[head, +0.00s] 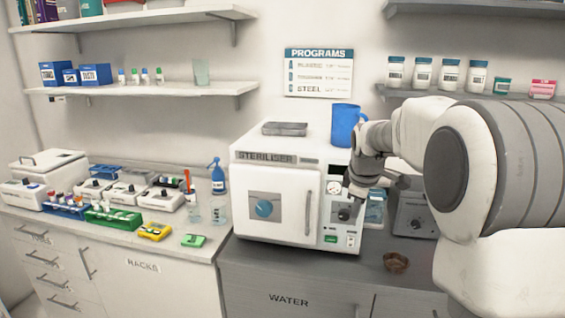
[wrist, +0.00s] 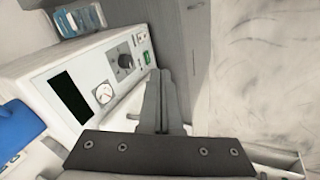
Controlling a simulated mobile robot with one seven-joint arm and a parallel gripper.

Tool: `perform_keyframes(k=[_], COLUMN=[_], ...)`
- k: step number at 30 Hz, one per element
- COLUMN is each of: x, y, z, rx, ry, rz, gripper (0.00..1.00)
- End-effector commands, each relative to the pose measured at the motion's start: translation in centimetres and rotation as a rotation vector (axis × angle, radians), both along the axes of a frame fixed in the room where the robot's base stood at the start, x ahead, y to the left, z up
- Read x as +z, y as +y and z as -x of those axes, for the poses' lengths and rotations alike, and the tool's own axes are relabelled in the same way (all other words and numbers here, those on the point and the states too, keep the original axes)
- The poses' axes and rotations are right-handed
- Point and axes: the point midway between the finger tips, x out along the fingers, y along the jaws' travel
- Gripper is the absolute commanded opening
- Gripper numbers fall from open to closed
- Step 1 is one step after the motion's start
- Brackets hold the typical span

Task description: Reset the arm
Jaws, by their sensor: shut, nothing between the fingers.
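My arm reaches in from the right in the head view. My gripper (head: 352,190) hangs in front of the right side of the white steriliser (head: 268,171), over its control panel. In the wrist view my gripper (wrist: 160,76) has its two grey fingers together with nothing between them. The panel's black knob (wrist: 125,62), round gauge (wrist: 103,93) and dark display (wrist: 68,97) lie to the left of the fingers. I cannot tell whether the fingertips touch the panel. The steriliser door is shut.
A blue jug (head: 345,125) and a grey tray (head: 284,128) sit on top of the steriliser. A brown bowl (head: 396,262) stands on the dark counter, with a grey device (head: 414,212) behind it. Tube racks (head: 113,217) and a spray bottle (head: 218,177) stand at left.

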Motion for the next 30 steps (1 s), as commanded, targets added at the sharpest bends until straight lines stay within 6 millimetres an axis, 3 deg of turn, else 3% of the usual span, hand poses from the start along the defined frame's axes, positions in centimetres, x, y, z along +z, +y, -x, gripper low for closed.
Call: perform_keyframes(k=[1, 6, 14, 24, 30], x=[1.3, 3.9, 5.8, 4.1, 2.2], y=[0.5, 2.0, 4.0, 5.8, 6.3], z=[1.8, 7.6, 16.9, 28.5, 32.8], rx=[-0.04, -0.192, -0.426, -0.724, -0.85], ry=[-0.011, -0.034, -0.065, -0.091, -0.096], rz=[-0.022, -0.11, -0.249, -0.435, -0.512], gripper=[0.0, 0.0, 0.0, 0.0, 0.0])
